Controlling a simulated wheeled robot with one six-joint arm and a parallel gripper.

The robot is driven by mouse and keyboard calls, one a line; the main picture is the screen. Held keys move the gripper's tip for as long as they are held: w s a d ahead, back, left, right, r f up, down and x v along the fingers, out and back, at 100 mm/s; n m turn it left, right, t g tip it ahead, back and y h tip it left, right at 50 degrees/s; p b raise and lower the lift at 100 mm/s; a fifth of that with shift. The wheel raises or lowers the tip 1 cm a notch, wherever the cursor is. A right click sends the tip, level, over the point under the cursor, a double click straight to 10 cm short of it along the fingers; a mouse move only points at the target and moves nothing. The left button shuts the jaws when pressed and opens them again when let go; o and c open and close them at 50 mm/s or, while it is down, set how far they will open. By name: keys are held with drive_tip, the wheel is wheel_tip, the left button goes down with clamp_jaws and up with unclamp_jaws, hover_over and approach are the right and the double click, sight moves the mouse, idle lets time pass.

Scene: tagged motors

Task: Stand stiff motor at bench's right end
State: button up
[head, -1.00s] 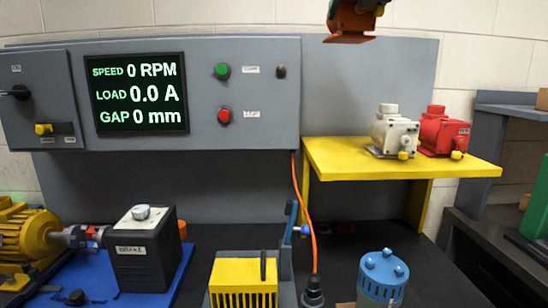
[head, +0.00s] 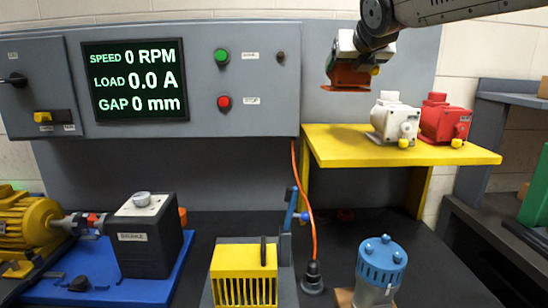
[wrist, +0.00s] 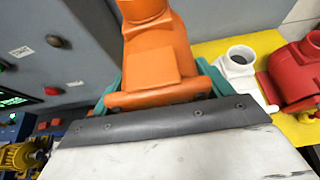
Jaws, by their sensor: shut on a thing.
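My gripper (head: 350,66) is shut on an orange motor (head: 348,80), holding it in the air above and left of the yellow shelf. In the wrist view the orange motor (wrist: 155,60) sits between teal jaw parts, with its underside hidden. A white motor (head: 393,118) and a red motor (head: 446,118), each with a yellow tag, stand side by side on the shelf. A blue-topped motor (head: 380,262) stands low at the front right of the dark bench (head: 425,245). I cannot tell which motor is the stiff one.
The yellow shelf (head: 475,156) has bare room at its left and right ends. A grey panel with a screen (head: 133,80) stands behind. A yellow slotted box (head: 243,275), an orange cable (head: 304,190) and a brake block (head: 145,240) with a yellow motor (head: 28,225) occupy the bench.

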wheel_tip(320, 180, down, 13)
drive_tip(key=shift+r, duration=0.1)
drive_tip(key=v, duration=0.7)
drive_tip(key=shift+s+d, duration=0.15)
drive_tip(key=shift+s, duration=0.25)
drive_tip(key=shift+s+d+f+m+g+h, duration=0.15)
drive_tip(key=shift+s+d+f+m, duration=0.25)
drive_tip(key=shift+m, duration=0.3)
drive_tip(key=shift+s+d+f+m+g+h, duration=0.15)
drive_tip(key=shift+s+d+f+m, duration=0.15)
drive_tip(key=shift+s+d+m, duration=0.3)
drive_tip(key=shift+a, duration=0.1)
